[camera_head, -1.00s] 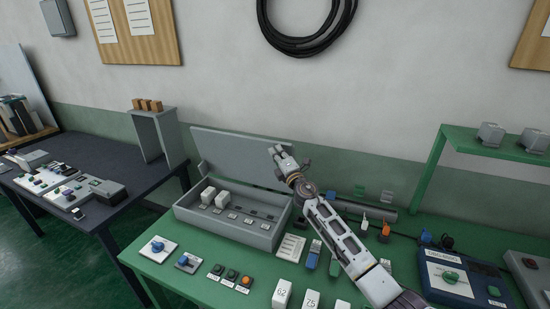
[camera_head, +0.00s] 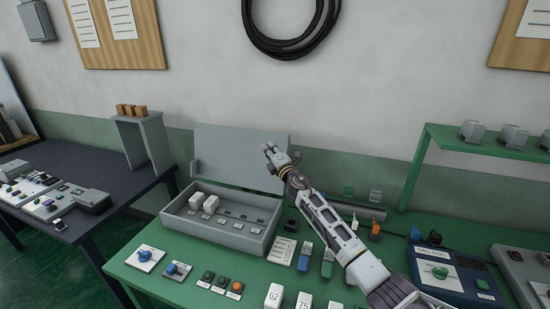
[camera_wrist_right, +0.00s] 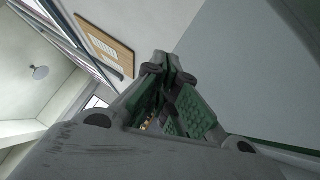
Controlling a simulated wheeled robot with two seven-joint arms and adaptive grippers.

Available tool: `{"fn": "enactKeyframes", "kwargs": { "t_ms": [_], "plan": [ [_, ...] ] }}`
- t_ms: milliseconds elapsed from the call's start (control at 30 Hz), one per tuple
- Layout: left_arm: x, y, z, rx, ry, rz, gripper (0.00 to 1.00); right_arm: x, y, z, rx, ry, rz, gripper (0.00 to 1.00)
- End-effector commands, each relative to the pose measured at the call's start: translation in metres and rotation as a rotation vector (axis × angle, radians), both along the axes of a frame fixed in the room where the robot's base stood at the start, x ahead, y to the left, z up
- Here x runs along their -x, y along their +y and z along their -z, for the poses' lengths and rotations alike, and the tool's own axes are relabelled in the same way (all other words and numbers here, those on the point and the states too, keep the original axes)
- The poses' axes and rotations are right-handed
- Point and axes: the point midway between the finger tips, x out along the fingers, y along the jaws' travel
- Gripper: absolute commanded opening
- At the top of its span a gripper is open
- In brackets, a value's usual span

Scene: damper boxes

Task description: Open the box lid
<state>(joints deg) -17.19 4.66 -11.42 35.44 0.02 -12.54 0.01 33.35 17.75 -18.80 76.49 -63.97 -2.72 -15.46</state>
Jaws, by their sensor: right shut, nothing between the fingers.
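The grey box (camera_head: 235,243) stands on the green table, with its lid (camera_head: 240,150) raised upright behind it at the back edge. Inside the box are two white blocks (camera_head: 204,203) and rows of small slots. My right gripper (camera_head: 269,149) is shut and empty, at the front of the lid's right part; I cannot tell whether it touches the lid. In the right wrist view my right gripper (camera_wrist_right: 172,65) shows its fingers close together, with a broad grey surface that looks like the lid (camera_wrist_right: 245,60) to the right. My left gripper is not in view.
Knob plates (camera_head: 150,256), buttons (camera_head: 222,281) and white numbered blocks (camera_head: 274,296) lie in front of the box. A blue device (camera_head: 455,277) and a green shelf (camera_head: 485,138) stand to the right. A dark table (camera_head: 100,185) is at left.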

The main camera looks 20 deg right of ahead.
Motion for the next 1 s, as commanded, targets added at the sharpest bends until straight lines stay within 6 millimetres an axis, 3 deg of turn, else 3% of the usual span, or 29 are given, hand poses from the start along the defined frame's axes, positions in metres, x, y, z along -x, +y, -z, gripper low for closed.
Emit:
{"fn": "enactKeyframes", "kwargs": {
  "t_ms": [267, 1000],
  "plan": [
    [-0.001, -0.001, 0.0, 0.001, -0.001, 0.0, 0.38, 0.013, -0.004, 0.004, 0.003, 0.0, 0.002, 0.0],
    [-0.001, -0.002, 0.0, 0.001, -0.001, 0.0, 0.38, 0.075, -0.014, 0.02, -0.001, 0.001, -0.001, 0.0]
  ]
}}
